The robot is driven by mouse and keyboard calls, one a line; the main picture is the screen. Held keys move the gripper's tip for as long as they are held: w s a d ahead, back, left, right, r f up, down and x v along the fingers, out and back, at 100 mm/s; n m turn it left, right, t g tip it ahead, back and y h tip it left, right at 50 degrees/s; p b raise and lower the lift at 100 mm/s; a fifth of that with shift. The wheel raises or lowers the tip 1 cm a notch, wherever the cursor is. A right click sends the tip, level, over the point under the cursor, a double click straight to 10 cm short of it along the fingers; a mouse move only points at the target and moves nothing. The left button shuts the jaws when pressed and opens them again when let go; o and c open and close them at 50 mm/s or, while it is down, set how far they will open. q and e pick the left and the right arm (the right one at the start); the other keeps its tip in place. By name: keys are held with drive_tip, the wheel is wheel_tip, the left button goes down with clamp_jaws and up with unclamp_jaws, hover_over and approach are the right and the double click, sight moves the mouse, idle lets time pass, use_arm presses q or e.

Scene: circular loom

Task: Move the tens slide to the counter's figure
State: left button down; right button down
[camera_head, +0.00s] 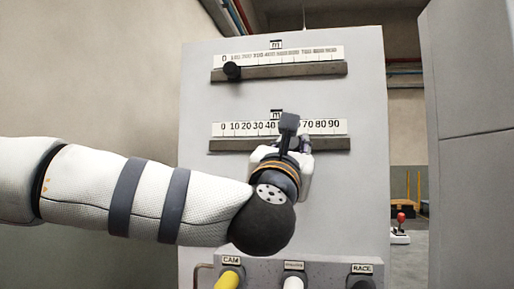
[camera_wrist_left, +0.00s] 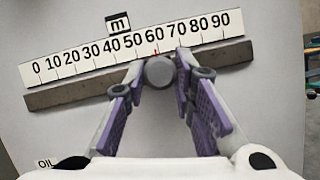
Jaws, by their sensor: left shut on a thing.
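The tens slide runs on the lower scale (camera_head: 228,129), marked 0 to 90. In the left wrist view its round grey knob (camera_wrist_left: 159,71) sits under the 60, with a small red mark just above it. My left gripper (camera_wrist_left: 160,80) is shut on this knob, one purple-padded finger on each side. In the head view my left gripper (camera_head: 287,140) covers the knob and the middle figures of the scale. The bar under the lower scale also shows in the left wrist view (camera_wrist_left: 60,95). The counter's figure cannot be made out. My right gripper is in neither view.
Above is the hundreds scale (camera_head: 325,53), with its black knob (camera_head: 232,71) near the left end. Below are a yellow CAM handle (camera_head: 228,279), a white one (camera_head: 293,283) and a dark RACE one (camera_head: 362,283). A grey cabinet (camera_head: 470,120) stands at the right.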

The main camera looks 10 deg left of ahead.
use_arm(q)
drive_tip(key=shift+s+d+r, duration=0.1)
drive_tip(key=shift+d, duration=1.3)
drive_tip(key=c, duration=1.3)
unclamp_jaws()
drive_tip(key=shift+c, duration=0.2)
drive_tip(key=v, duration=1.2)
